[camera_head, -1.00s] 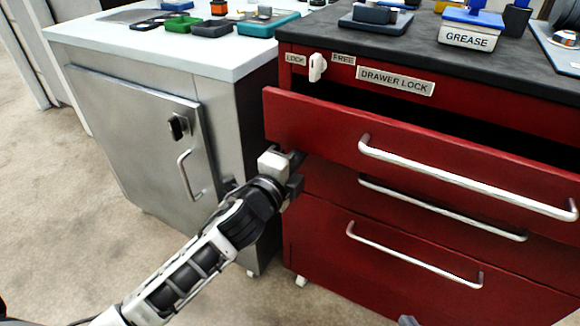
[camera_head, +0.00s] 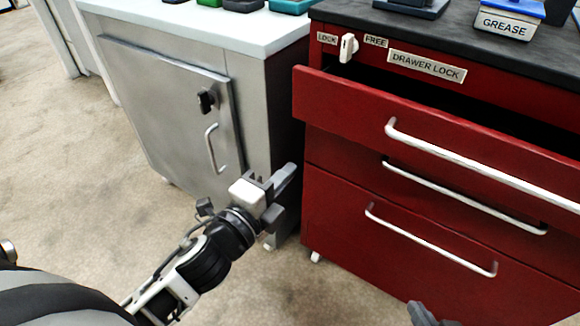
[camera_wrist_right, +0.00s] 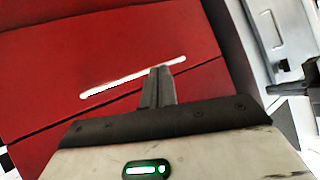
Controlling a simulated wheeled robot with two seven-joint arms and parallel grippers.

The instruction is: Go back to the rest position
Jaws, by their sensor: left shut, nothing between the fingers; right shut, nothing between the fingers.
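My left gripper (camera_head: 284,182) is shut and empty. In the head view it appears low in front of the gap between the grey cabinet and the red drawer unit, by the unit's left edge. My right gripper (camera_wrist_right: 166,72) is shut and empty in the right wrist view, with a red drawer front and a pale bar handle (camera_wrist_right: 132,78) beyond its fingertips. A dark tip at the bottom edge of the head view (camera_head: 424,316) appears to be part of it. The rest of my right arm is out of the head view.
The top red drawer (camera_head: 345,108) stands pulled out; the drawers below look closed. A white lock knob (camera_head: 348,47) sits above it. The grey cabinet (camera_head: 160,110) with a closed door stands left. Carpet (camera_head: 80,190) in front is open floor.

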